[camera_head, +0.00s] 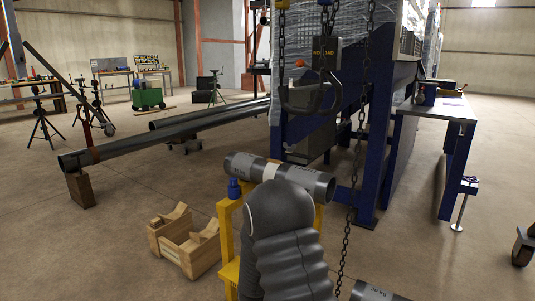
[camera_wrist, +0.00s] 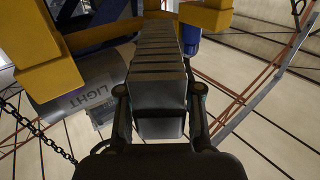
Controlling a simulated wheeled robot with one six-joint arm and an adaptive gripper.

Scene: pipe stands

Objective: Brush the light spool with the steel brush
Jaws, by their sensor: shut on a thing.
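The light spool is a dark grey pipe with a pale band. In the head view (camera_head: 240,166) it lies across a yellow stand (camera_head: 226,235). In the wrist view the spool (camera_wrist: 80,98) is at the left, with the word LIGHT on its label. My gripper (camera_wrist: 160,98) is shut on a long dark grey block with cross ridges, which looks like the steel brush (camera_wrist: 159,52). The brush points up the picture, beside the spool; I cannot tell whether they touch. In the head view my arm hides my gripper and the brush.
A wooden cradle (camera_head: 184,243) stands on the floor left of the stand. Another pipe piece (camera_head: 375,291) shows at the bottom edge. Chains (camera_head: 361,130) hang near a blue frame (camera_head: 374,170) behind the spool. Long pipes (camera_head: 120,148) lie at the left.

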